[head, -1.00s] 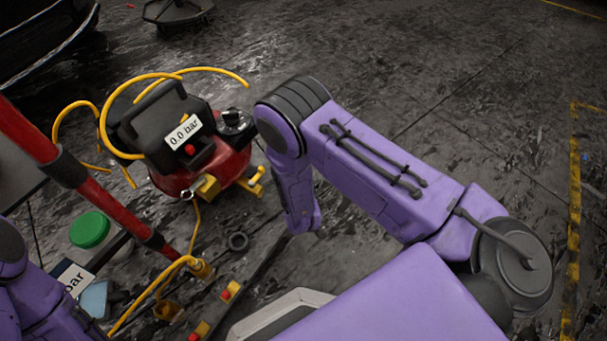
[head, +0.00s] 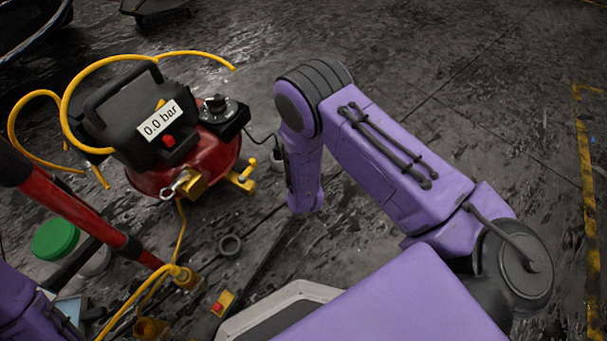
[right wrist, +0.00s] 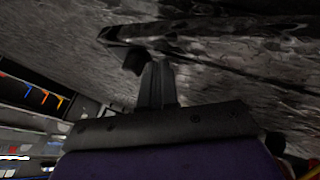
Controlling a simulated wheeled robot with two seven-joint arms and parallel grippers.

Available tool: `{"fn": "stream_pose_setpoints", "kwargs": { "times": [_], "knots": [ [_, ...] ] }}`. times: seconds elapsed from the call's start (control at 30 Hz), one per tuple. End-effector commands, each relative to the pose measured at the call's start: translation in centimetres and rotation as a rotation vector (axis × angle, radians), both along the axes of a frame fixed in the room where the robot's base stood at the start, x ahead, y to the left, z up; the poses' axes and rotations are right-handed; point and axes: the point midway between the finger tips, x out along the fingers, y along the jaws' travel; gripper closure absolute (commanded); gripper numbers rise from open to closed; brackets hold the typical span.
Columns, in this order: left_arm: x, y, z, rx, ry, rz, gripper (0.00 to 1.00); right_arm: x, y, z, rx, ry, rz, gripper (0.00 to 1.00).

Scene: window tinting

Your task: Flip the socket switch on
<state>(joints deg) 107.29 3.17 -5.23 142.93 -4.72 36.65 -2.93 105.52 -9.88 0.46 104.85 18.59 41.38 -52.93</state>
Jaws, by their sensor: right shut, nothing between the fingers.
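I cannot make out a socket switch for certain in either view. In the head view a black cable runs from the red compressor (head: 192,165) to a small grey piece (head: 277,158), partly hidden behind my right arm; I cannot tell if it is the socket. My right arm reaches forward and bends down beside the compressor, with its gripper hidden there. In the right wrist view my right gripper (right wrist: 155,82) is shut and empty, near a dark blurred shape whose identity I cannot tell. My left arm shows at the lower left edge; its gripper is out of view.
The compressor carries a "0.0 bar" label (head: 161,120), a red button (head: 169,140) and a yellow hose (head: 88,72). A red pole (head: 75,212), a green-lidded tub (head: 55,238) and a red-yellow block (head: 222,303) are at left. The floor at right is open.

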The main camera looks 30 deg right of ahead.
Motion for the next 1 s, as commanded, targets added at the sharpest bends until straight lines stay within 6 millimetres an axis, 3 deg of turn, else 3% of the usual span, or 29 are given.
{"fn": "stream_pose_setpoints", "kwargs": {
  "times": [0.53, 0.8, 1.0],
  "knots": [
    [-0.8, 0.1, -0.1, -0.018, 0.057, -0.039, 0.00, 0.7, -0.9, 0.1, 0.002, 0.001, 0.015, 1.00],
    [-0.4, 0.0, 0.0, -0.007, 0.024, -0.016, 0.00, 2.3, -3.7, 0.1, 0.001, 0.002, 0.014, 1.00],
    [-0.3, 0.0, -0.1, -0.006, 0.020, -0.013, 0.00, 2.5, -4.0, 0.0, 0.000, 0.000, 0.014, 1.00]
  ]
}}
